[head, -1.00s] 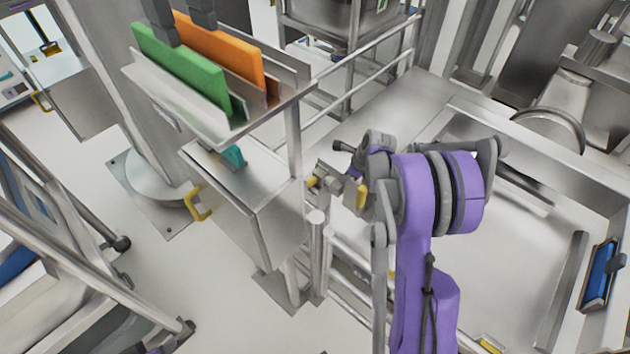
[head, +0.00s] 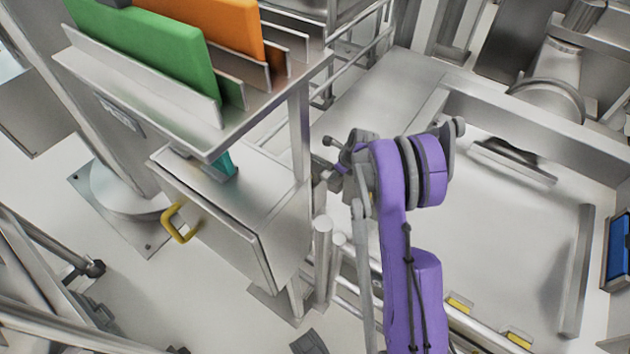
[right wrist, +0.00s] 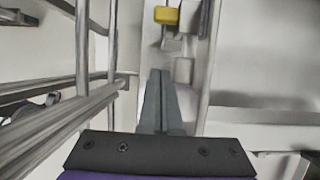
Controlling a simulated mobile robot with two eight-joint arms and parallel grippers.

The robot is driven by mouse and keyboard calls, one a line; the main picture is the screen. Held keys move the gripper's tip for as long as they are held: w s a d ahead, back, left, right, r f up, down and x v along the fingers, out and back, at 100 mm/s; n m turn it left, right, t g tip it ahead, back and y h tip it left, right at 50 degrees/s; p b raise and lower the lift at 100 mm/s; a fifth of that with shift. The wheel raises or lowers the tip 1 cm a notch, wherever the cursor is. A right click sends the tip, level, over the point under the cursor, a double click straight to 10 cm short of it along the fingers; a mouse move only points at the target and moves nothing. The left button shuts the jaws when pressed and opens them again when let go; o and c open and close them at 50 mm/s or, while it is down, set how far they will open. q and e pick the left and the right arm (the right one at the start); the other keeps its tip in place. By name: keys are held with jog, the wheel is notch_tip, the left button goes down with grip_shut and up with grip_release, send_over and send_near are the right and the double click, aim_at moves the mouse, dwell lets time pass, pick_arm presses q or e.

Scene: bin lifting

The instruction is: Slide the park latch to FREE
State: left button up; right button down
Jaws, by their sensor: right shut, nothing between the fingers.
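My right gripper (head: 340,168) is at the end of the purple arm, beside the steel posts and rail right of the cabinet. In the right wrist view its fingers (right wrist: 158,74) are pressed together and empty, pointing along a pale steel rail. A yellow block (right wrist: 166,15), possibly the park latch's knob, sits on that rail beyond the fingertips, apart from them. Small grey blocks lie between. No FREE marking is legible. In the head view my wrist hides this spot. My left gripper is not in view.
A steel cabinet (head: 225,215) with a yellow handle (head: 178,224) stands left of the gripper. A rack above it holds a green panel (head: 150,55) and an orange panel (head: 215,25). Steel posts (head: 323,260) stand close by. A broad steel tray floor (head: 500,240) lies right.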

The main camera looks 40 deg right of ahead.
jog(key=x, duration=0.3)
jog(key=w+x, duration=0.1)
jog(key=x, duration=0.3)
jog(key=w+r+b+x, duration=0.1)
jog(key=x, duration=0.3)
jog(key=shift+w+a+f, duration=0.1)
jog(key=shift+w+a, duration=0.1)
jog(key=shift+a, duration=0.2)
jog(key=shift+w+a, duration=0.15)
jog(key=shift+w, duration=0.5)
jog(key=w+b, duration=0.1)
jog(key=w, duration=0.1)
jog(key=w+a+b, duration=0.1)
jog(key=w, duration=0.2)
jog(key=shift+w+a, duration=0.2)
jog(key=shift+a, duration=0.05)
